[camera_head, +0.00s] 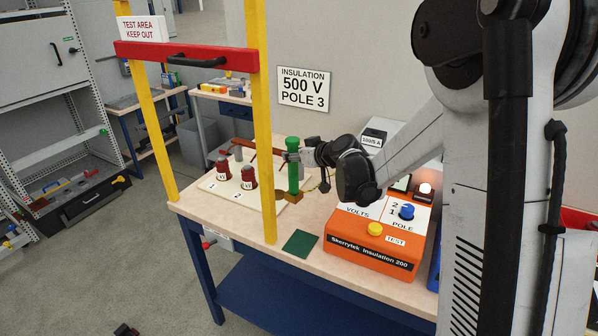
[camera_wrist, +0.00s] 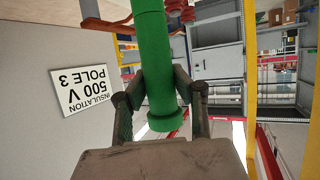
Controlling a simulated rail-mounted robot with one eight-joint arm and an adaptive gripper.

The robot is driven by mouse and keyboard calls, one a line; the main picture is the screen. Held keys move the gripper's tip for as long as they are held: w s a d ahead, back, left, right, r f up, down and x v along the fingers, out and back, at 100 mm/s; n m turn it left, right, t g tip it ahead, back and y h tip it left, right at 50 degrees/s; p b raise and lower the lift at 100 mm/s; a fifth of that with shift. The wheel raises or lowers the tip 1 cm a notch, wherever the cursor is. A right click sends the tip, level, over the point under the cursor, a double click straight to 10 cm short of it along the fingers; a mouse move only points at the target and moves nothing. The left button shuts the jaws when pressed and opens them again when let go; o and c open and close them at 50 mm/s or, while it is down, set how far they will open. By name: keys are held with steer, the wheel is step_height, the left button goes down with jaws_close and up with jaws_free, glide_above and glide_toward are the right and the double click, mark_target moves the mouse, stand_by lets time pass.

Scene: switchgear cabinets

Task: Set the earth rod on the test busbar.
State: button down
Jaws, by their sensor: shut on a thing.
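The earth rod (camera_head: 293,175) is a green rod with a brass-coloured end, held upright over the right part of the cream board (camera_head: 212,184) on the bench. My gripper (camera_head: 292,157) is shut on its upper part. In the wrist view my gripper (camera_wrist: 160,92) has a finger on each side of the green rod (camera_wrist: 153,45), near its collared end. A red-brown bar (camera_head: 243,143), which may be the test busbar, runs behind the rod at the back of the board. Whether the brass end touches the board or a bar I cannot tell.
Two dark red insulators (camera_head: 249,178) stand left of the rod. A yellow post (camera_head: 263,130) of the red-barred frame rises close in front. The orange insulation tester (camera_head: 375,240) stands to the right. A green pad (camera_head: 300,243) lies at the bench's front edge.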

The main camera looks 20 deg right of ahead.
steer(key=w+r+n+y+p, duration=0.1)
steer(key=w+r, duration=0.3)
steer(key=w, duration=0.3)
steer(key=w+r+n+g+y+p, duration=0.1)
steer(key=w+r, duration=0.3)
steer(key=w, duration=0.4)
steer(key=w+r+n+g+y+p, duration=0.1)
steer(key=w+r, duration=0.3)
steer(key=w, duration=0.4)
steer(key=shift+w+d+r+n+y+p, duration=0.15)
steer(key=shift+r+n+y+p, duration=0.1)
steer(key=shift+n+y+p, duration=0.2)
steer(key=shift+f+b, duration=0.15)
steer(key=shift+b, duration=0.2)
steer(key=shift+f+b, duration=1.7)
steer(key=shift+f, duration=1.1)
steer(key=shift+f+b, duration=0.4)
steer(key=shift+f, duration=0.15)
steer(key=shift+r, duration=0.1)
